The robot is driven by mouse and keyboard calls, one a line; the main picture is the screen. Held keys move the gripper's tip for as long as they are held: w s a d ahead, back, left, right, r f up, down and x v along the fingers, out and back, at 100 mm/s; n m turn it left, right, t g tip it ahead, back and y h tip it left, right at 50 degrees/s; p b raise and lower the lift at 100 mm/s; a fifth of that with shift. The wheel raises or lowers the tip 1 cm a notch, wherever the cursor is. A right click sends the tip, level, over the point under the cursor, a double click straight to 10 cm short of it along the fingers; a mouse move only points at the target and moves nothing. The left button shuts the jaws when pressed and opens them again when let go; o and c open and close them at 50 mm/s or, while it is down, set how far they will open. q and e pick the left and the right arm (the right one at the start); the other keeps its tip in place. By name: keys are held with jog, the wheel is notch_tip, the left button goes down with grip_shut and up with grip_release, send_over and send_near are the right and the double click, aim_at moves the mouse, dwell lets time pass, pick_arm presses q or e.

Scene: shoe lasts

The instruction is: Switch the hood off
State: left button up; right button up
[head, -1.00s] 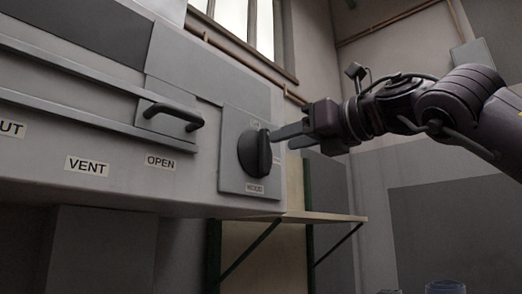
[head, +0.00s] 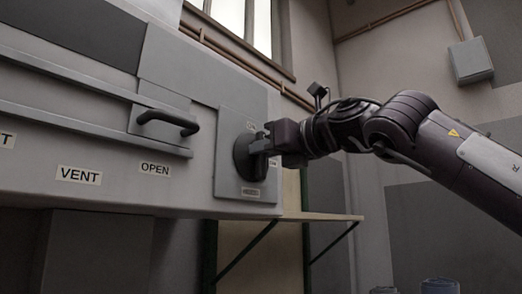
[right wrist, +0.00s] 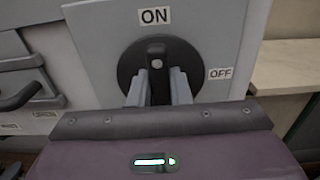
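The hood's rotary knob (head: 243,157) is black and sits on a grey plate at the right end of the hood front. In the right wrist view the knob (right wrist: 157,58) has a raised bar standing upright, its white dot towards the "ON" label (right wrist: 155,16). The "OFF" label (right wrist: 220,73) is to its right. My right gripper (head: 262,148) is at the knob, and its two fingers (right wrist: 158,88) stand on either side of the bar. Dark bar and dark dial blend, so I cannot tell whether the fingers press on it. My left gripper is not in view.
A black handle (head: 168,122) marked "OPEN" is on the hood front left of the knob, with a "VENT" label (head: 79,175) further left. A shelf (head: 320,216) on green brackets is below right. A grey box (head: 470,61) hangs on the wall.

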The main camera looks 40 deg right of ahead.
grip_shut()
jog(key=m+p, duration=0.2)
jog(key=m, duration=0.1)
jog(key=shift+d+r+m, duration=0.1)
jog(key=shift+d+m, duration=0.05)
jog(key=shift+m, duration=0.15)
jog(key=m+p, duration=0.1)
jog(key=m, duration=0.3)
jog(key=shift+d+m+p, duration=0.15)
jog(key=shift+m+p, duration=0.15)
jog(key=shift+p, duration=0.05)
jog(key=m, duration=0.1)
jog(key=m+p, duration=0.1)
jog(key=m, duration=0.3)
jog(key=shift+d+f+p, duration=0.1)
jog(key=shift+f+p, duration=0.2)
jog(key=shift+p, duration=0.1)
jog(key=shift+f+m+p, duration=0.15)
jog(key=shift+m+p, duration=0.2)
jog(key=shift+m, duration=0.85)
jog(key=shift+f+m+p, duration=0.1)
jog(key=shift+m+p, duration=0.2)
jog(key=shift+m, duration=0.9)
